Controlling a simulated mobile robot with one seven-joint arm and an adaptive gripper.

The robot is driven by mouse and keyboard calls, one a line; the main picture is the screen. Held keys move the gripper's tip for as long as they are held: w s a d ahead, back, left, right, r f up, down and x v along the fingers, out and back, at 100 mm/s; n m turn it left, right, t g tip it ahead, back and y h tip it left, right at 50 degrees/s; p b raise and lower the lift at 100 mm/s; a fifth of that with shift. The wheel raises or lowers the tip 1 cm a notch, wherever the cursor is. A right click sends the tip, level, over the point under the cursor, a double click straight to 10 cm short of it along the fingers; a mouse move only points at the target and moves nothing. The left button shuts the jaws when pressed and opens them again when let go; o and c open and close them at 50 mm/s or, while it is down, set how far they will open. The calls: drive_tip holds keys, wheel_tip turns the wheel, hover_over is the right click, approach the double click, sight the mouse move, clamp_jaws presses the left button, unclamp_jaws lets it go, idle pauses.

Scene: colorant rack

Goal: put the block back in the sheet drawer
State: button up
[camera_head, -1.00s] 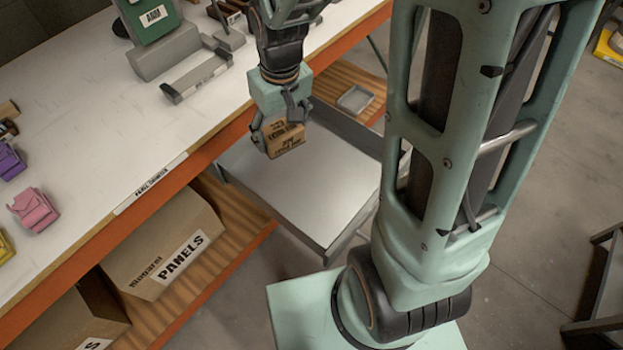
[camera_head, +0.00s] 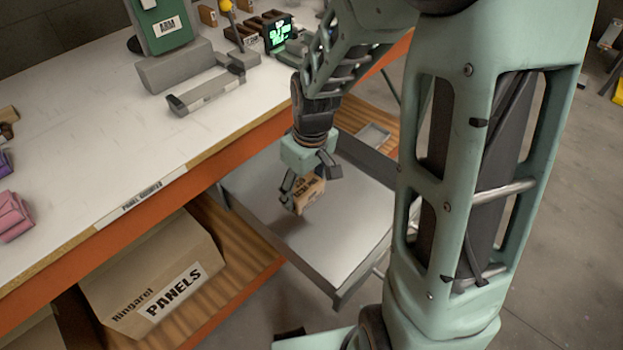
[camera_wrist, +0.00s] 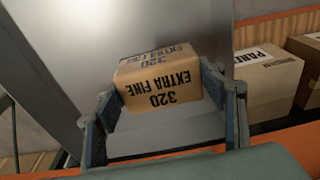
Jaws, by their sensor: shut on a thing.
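The block (camera_head: 309,190) is a small tan box, marked "320 EXTRA FINE" in the wrist view (camera_wrist: 160,88). My gripper (camera_head: 305,192) is shut on it, with one finger on each side of the block in the wrist view (camera_wrist: 165,112). The sheet drawer (camera_head: 335,278) is a grey metal tray, pulled out from under the bench, with its floor bare around the block. The block is over the drawer's interior, a little tilted. I cannot tell whether it touches the drawer floor.
The white bench top (camera_head: 75,130) with its orange edge runs along the left of the drawer. A cardboard "PANELS" box (camera_head: 150,275) sits on the lower wooden shelf. A small grey tray (camera_head: 373,134) lies behind the drawer.

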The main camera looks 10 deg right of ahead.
sight(313, 190)
drive_tip(key=d+f+b, duration=0.1)
drive_tip(key=w+f+b, duration=0.1)
drive_tip(key=f, duration=0.1)
drive_tip(key=w+d+f+b, duration=0.1)
drive_tip(key=shift+w+d+f, duration=0.25)
drive_tip(key=shift+d+f, duration=0.05)
drive_tip(key=shift+w+d+f+b, duration=0.3)
drive_tip(key=shift+w+d+f, duration=0.1)
drive_tip(key=shift+f, duration=0.1)
drive_tip(key=shift+w+d+f+b, duration=0.1)
drive_tip(key=shift+d+f+b, duration=0.05)
drive_tip(key=shift+f+b, duration=1.35)
drive_tip(key=shift+f, duration=0.25)
drive_tip(key=shift+f, duration=0.15)
drive_tip(key=o, duration=1.1)
wheel_tip(313, 190, up, 12)
drive_tip(key=s+p, duration=0.1)
drive_tip(key=p, duration=0.2)
drive_tip(key=shift+d+r, duration=0.2)
drive_tip(key=shift+d, duration=0.2)
